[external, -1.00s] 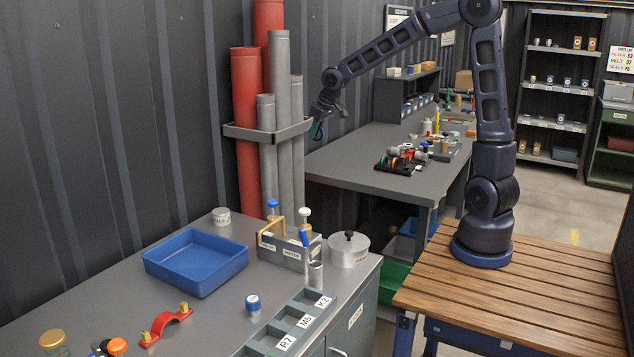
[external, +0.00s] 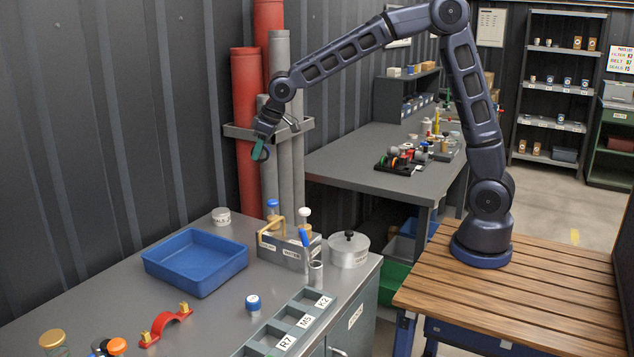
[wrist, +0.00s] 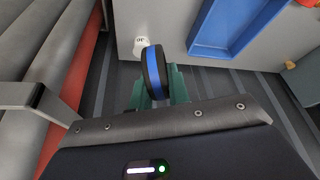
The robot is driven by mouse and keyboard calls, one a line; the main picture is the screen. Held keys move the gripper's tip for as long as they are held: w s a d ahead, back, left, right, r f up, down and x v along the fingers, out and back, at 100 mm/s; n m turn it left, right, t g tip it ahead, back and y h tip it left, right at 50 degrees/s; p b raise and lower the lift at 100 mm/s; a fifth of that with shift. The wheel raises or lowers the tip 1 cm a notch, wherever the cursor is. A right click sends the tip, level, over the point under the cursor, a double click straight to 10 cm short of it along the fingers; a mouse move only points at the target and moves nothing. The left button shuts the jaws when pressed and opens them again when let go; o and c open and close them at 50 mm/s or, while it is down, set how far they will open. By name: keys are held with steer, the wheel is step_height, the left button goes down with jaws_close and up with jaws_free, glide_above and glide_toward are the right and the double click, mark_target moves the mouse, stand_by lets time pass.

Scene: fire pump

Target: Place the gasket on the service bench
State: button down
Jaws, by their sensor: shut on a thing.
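My gripper (external: 260,150) is shut on a black disc-like piece with a blue band, which I take to be the gasket (wrist: 155,72). In the wrist view the piece stands on edge between my green fingers. In the external view it cannot be told apart from the fingertips. My gripper is in the air in front of the upright pipes, above and behind the near grey bench (external: 110,272). A second grey bench (external: 345,150) stands farther back. I cannot tell which is the service bench.
A blue tray (external: 197,262), a small white labelled can (external: 221,217), a bottle caddy (external: 290,252), a lidded pot (external: 349,250) and a red bracket (external: 166,325) stand on the near bench. Red and grey pipes (external: 246,110) in a rack are beside my gripper. Bare top lies around the tray.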

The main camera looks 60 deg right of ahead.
steer(key=s+a+n, duration=0.1)
steer(key=s+a, duration=0.3)
steer(key=a, duration=0.6)
steer(key=s+a+n+y, duration=0.1)
steer(key=s+a+n, duration=0.15)
steer(key=a, duration=0.65)
steer(key=s+a+n, duration=0.1)
steer(key=s+a, duration=0.3)
steer(key=a, duration=0.6)
steer(key=shift+g, duration=0.4)
step_height(320, 180, down, 26)
steer(key=shift+s+a+r, duration=0.1)
steer(key=shift+s+r, duration=0.05)
steer(key=c, duration=1.6)
jaws_free()
steer(key=shift+c, duration=0.2)
steer(key=shift+o, duration=0.2)
steer(key=v, duration=1.2)
steer(key=shift+d, duration=0.2)
